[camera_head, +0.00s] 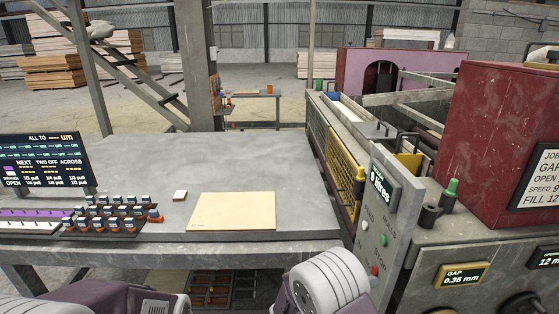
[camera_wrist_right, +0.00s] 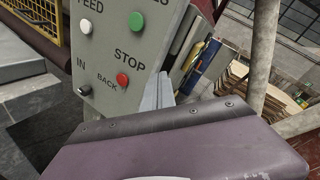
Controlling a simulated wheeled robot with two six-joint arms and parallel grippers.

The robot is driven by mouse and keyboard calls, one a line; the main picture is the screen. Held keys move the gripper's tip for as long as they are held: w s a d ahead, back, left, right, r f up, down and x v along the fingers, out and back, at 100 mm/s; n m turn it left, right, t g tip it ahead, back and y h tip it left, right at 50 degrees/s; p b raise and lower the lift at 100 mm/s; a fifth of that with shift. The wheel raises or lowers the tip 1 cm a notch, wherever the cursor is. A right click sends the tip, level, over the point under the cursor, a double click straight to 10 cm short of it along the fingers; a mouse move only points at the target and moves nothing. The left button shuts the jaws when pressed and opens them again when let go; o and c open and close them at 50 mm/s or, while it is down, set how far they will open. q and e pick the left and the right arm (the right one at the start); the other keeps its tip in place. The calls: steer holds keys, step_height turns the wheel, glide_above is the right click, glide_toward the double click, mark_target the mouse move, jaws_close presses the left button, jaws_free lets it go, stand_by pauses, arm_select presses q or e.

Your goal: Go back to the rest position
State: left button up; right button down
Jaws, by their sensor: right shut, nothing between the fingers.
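My right gripper (camera_wrist_right: 160,92) shows in the right wrist view as two thin grey fingers together, with nothing between them. They stand in front of the lower edge of the grey control panel (camera_wrist_right: 118,60), near its red button; I cannot tell whether they touch it. In the head view my right arm (camera_head: 328,283) is at the bottom centre, in front of the table edge, and its fingertips cannot be made out. My left gripper is not in view.
The grey table (camera_head: 300,160) holds a veneer sheet (camera_head: 232,211), a small pale block (camera_head: 180,195), a rack of small bottles (camera_head: 105,222) and a display screen (camera_head: 42,160). The machine (camera_head: 445,235) with its control panel (camera_head: 378,215) and red housing (camera_head: 495,130) stands close on the right.

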steer(key=s+d+r+m+g+y, duration=0.1)
steer(key=s+d+m+g+y, duration=0.1)
steer(key=s+d+m+g, duration=0.35)
steer(key=s+d+m+g+y, duration=0.25)
steer(key=s+m, duration=0.35)
steer(key=s, duration=0.3)
steer(key=s+a+f+m+g+y, duration=0.1)
steer(key=s+f+m+g+y, duration=0.15)
steer(key=s+m, duration=0.25)
steer(key=a+f+m+t+y, duration=0.2)
steer(key=a+m+y, duration=0.2)
steer(key=a+m, duration=0.2)
steer(key=w+a+f+m+t+y, duration=0.1)
steer(key=a+f+m+t+y, duration=0.1)
steer(key=a+m+y, duration=0.2)
steer(key=a+m, duration=0.2)
steer(key=m, duration=0.2)
steer(key=shift+w+a, duration=0.3)
steer(key=shift+a, duration=0.1)
